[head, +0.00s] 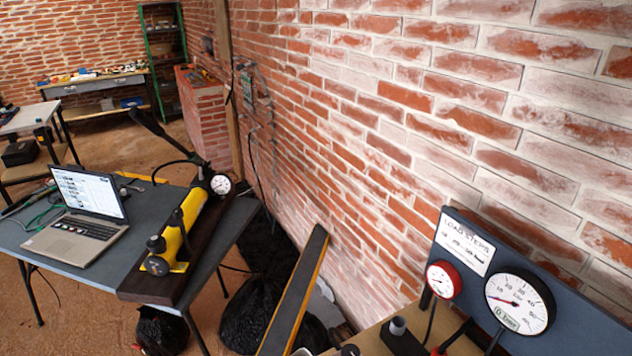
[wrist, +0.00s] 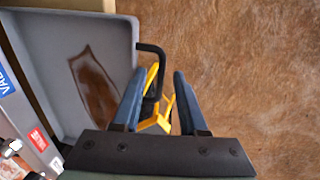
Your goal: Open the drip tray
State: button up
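In the wrist view, a grey tray (wrist: 62,50) with raised walls and a brown stain (wrist: 95,85) on its floor fills the left side; it looks like the drip tray. A black bent handle (wrist: 159,62) sticks out from its right edge. My gripper (wrist: 160,88) has its two blue fingers spread. The lower part of the handle shows between the fingers, nearer the left one; I cannot tell whether they touch. A yellow part (wrist: 165,104) shows behind the handle and is partly hidden. I cannot make out the tray or my gripper in the head view.
Brown floor (wrist: 245,80) lies open right of the fingers. Labelled gear (wrist: 28,135) borders the tray at lower left. In the head view, a blue gauge panel (head: 570,290) stands at right by the brick wall, and a table (head: 200,290) holds a laptop (head: 85,215) and yellow pump (head: 180,235).

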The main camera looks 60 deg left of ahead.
jog(key=shift+r, duration=0.1)
notch_tip(320, 180, up, 13)
jog(key=s, duration=0.2)
jog(key=shift+s+f, duration=0.15)
jog(key=shift+f, duration=0.05)
dwell(0.7)
